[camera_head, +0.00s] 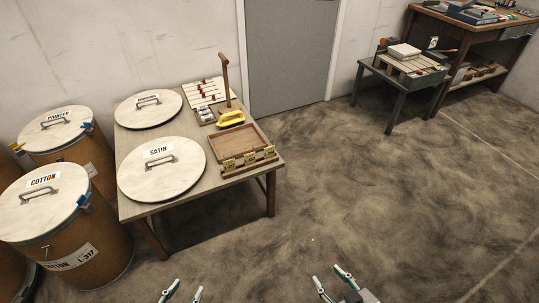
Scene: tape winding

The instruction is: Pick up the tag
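Several small yellow tags (249,158) stand in a row on a wooden rack at the front right edge of the work table (196,207). They are too small to read, and I cannot tell which one is the tag. My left gripper (183,290) shows at the bottom edge, its two fingertips apart and nothing between them. My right gripper (331,279) is at the bottom, right of centre, also with fingers apart and empty. Both are in front of the table, well away from the tags.
A shallow wooden tray (233,148), a yellow-handled item (231,118), an upright wooden post (225,80) and round lids marked SATIN (150,181) and another word share the table. Labelled drums (85,255) stand left. A small bench (400,77) stands back right. The middle floor is clear.

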